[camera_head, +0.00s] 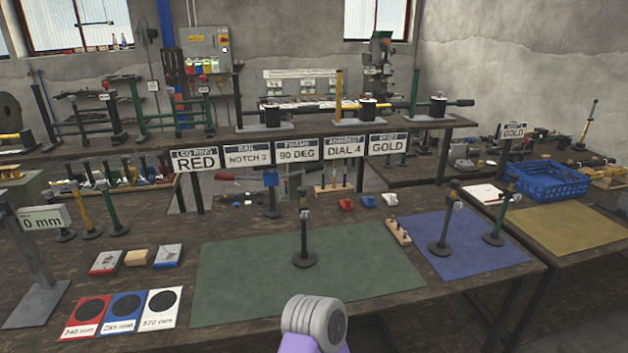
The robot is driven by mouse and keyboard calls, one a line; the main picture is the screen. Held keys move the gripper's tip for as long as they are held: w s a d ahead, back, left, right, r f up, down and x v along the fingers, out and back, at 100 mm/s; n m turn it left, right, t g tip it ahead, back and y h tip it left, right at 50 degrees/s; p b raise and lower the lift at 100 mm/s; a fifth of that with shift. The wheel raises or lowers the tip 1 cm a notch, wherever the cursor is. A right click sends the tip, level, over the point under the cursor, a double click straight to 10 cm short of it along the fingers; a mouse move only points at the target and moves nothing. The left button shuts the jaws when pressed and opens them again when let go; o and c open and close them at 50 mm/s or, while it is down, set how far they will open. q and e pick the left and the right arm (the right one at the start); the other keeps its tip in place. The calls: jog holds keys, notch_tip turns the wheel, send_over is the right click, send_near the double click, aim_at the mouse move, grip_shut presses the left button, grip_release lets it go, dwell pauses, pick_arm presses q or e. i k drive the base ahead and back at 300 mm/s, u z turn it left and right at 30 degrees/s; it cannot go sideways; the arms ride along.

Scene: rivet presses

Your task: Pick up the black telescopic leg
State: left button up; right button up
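A black telescopic leg (304,232) stands upright on its round base on the green mat (240,285), near the middle of the bench. Another dark leg (444,230), with a lighter grey upper part, stands upright on the blue mat (475,258) to the right. I cannot tell for sure which one the task means. A rounded grey and purple part at the bottom centre seems to be mine. No gripper fingers show, so neither gripper can be seen near the legs.
A green leg (502,218) stands at the blue mat's right edge. A wooden block with pegs (397,232) sits between the mats. Yellow (82,210) and green legs stand left, near a "0 mm" sign (44,218). Coloured size cards (125,308) lie front left. The green mat's front is clear.

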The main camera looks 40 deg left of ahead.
aim_at(304, 259)
jog(key=u, duration=0.7)
jog(key=i, duration=0.95)
jog(key=u, duration=0.95)
